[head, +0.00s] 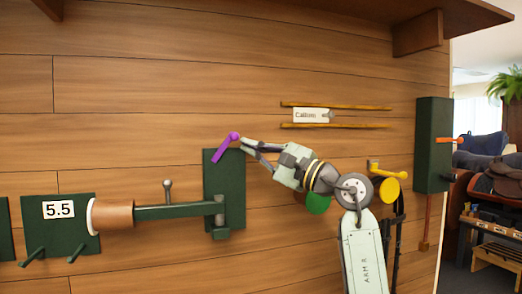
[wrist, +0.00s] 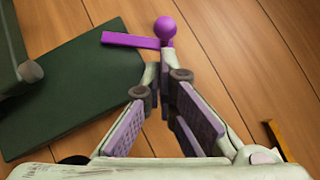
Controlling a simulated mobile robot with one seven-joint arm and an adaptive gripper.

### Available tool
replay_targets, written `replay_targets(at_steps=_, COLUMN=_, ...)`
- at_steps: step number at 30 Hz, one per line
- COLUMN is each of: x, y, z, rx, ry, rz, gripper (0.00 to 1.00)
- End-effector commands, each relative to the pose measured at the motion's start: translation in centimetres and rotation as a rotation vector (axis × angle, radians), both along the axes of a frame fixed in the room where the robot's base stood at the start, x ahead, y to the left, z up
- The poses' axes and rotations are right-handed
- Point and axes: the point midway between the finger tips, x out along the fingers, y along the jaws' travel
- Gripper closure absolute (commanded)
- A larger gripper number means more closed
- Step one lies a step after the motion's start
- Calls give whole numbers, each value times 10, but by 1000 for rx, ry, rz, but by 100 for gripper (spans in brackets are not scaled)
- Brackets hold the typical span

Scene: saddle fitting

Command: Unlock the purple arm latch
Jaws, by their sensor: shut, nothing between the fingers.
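The purple arm latch (head: 222,150) is a short bar with a round ball at its upper end, on the top of a dark green plate (head: 222,235) on the wooden wall. In the head view the bar slopes down to the left from the ball. In the wrist view the purple latch (wrist: 131,40) has its ball (wrist: 165,27) just beyond my fingertips. My gripper (head: 244,145) comes from the right, its fingertips close by the ball. The fingertips (wrist: 160,70) are together with nothing between them. I cannot tell whether they touch the latch.
A green arm with a brown roller (head: 115,216) and an upright knob (head: 167,190) runs left from the plate. A "5.5" sign (head: 58,209) is at left. Yellow (head: 388,172) and orange (head: 450,140) handles are to the right. Two wooden rails (head: 335,105) are above.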

Motion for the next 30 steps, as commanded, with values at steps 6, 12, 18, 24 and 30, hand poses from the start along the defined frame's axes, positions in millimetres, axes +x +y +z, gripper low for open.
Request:
replay_targets(at_steps=6, x=-1, y=1, z=0, rx=1, ry=0, rz=0, gripper=100)
replay_targets(at_steps=12, x=-1, y=1, z=6, rx=-24, ry=-8, rz=-1, gripper=100)
replay_targets(at_steps=18, x=-3, y=7, z=18, rx=-114, ry=-37, rz=-2, gripper=100)
replay_targets(at_steps=24, x=-4, y=8, z=18, rx=-110, ry=-36, rz=1, gripper=100)
replay_targets(at_steps=30, x=-4, y=8, z=17, rx=-108, ry=-36, rz=1, gripper=100)
